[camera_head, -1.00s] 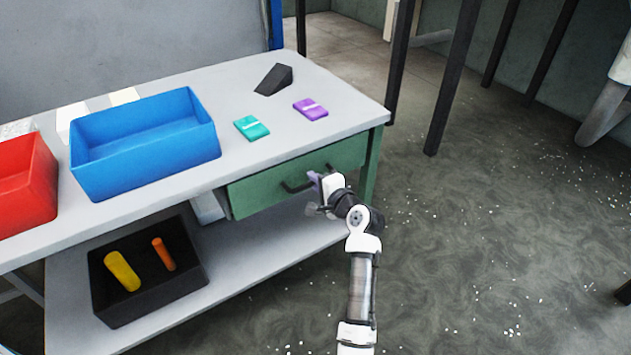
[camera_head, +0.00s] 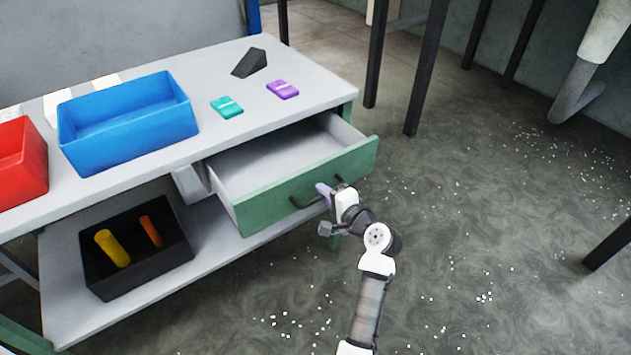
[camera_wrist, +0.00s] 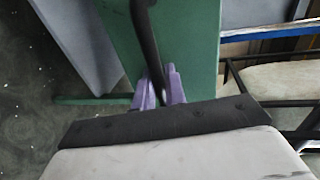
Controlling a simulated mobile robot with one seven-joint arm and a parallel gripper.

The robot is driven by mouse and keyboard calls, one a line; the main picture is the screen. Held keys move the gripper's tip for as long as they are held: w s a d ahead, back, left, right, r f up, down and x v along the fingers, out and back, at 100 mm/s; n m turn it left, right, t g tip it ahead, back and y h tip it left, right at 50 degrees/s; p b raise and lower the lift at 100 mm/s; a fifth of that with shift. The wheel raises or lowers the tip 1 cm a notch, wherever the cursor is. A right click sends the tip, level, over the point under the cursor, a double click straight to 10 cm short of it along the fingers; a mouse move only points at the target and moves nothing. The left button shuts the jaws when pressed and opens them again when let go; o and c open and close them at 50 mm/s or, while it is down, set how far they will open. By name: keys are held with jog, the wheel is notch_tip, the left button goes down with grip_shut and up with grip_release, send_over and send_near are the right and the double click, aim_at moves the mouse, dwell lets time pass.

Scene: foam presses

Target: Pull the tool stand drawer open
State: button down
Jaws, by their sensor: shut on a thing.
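The tool stand drawer (camera_head: 300,189) has a green front and a pale, empty-looking interior. It stands well out from under the grey tabletop in the head view. Its dark bar handle (camera_head: 307,203) runs along the front, and my gripper (camera_head: 325,190) is at the handle's right part. In the wrist view the purple fingertips (camera_wrist: 160,88) are on either side of the dark handle (camera_wrist: 147,45), shut on it, with the green drawer front (camera_wrist: 190,50) behind. Part of the handle is hidden by my gripper.
On the tabletop (camera_head: 290,110) are a blue bin (camera_head: 130,135), a red bin (camera_head: 22,170), a dark wedge (camera_head: 250,62), a teal block (camera_head: 227,107) and a purple block (camera_head: 283,90). A black tray (camera_head: 140,275) sits on the lower shelf.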

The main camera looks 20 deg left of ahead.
jog(key=f+p+v, duration=0.1)
jog(key=f+v, duration=0.2)
jog(key=v, duration=1.1)
jog(key=shift+s+d, duration=0.25)
jog(key=shift+d, duration=0.1)
jog(key=c, duration=1.5)
grip_release()
jog(key=shift+c, duration=0.2)
jog(key=b+v, duration=0.2)
jog(key=v, duration=1.1)
jog(key=shift+s+d, duration=0.25)
jog(key=shift+d, duration=0.1)
